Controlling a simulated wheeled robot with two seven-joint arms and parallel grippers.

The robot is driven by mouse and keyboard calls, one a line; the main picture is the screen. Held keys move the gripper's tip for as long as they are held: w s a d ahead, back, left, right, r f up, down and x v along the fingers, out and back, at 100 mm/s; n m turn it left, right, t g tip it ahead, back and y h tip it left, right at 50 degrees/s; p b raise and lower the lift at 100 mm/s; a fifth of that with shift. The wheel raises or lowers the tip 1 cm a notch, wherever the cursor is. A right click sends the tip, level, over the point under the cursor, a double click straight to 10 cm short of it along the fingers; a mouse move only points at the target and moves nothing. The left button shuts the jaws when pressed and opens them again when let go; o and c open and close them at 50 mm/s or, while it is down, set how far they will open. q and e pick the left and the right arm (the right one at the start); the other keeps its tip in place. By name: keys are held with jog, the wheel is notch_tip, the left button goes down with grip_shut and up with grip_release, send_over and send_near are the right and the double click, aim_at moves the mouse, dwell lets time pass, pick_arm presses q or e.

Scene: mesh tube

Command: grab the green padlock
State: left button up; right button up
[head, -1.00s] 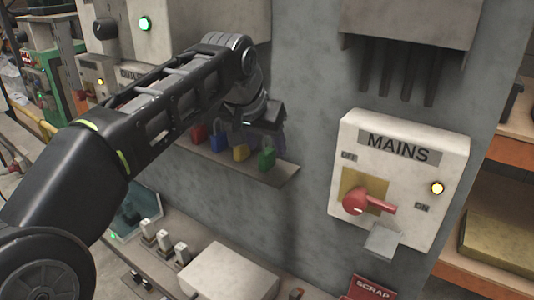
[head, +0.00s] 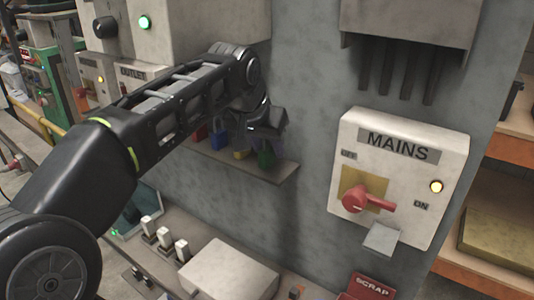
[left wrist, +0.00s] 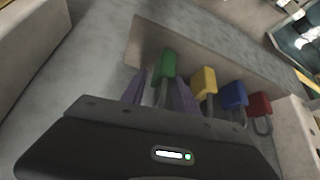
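The green padlock (head: 266,159) is at the right end of the row on a small wall shelf (head: 284,173). It also shows in the left wrist view (left wrist: 167,66), shackle toward the gripper. My left gripper (head: 270,142) is over it in the head view and covers its upper part. In the left wrist view the two purple fingers (left wrist: 160,90) stand apart, one on each side of the green padlock's shackle. I see clear gaps between fingers and shackle, so the gripper looks open. My right gripper is in neither view.
Yellow (left wrist: 205,81), blue (left wrist: 235,95) and red (left wrist: 260,104) padlocks stand beside the green one on the shelf. A MAINS box (head: 400,180) with a red handle (head: 366,200) is on the wall to the right. A pale box (head: 228,272) lies below.

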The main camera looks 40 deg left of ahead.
pick_arm(q)
grip_shut()
jog(key=shift+r, duration=0.1)
dwell(0.6)
jog(key=shift+s+r, duration=0.1)
jog(key=shift+r, duration=0.05)
jog(key=shift+r+b, duration=0.3)
jog(key=shift+r, duration=0.05)
jog(key=r, duration=0.6)
jog(key=shift+s, duration=0.25)
jog(key=s+p, duration=0.1)
jog(key=s, duration=1.8)
jog(key=shift+s+d+p, duration=0.15)
jog(key=shift+d+p, duration=0.05)
jog(key=shift+p, duration=0.1)
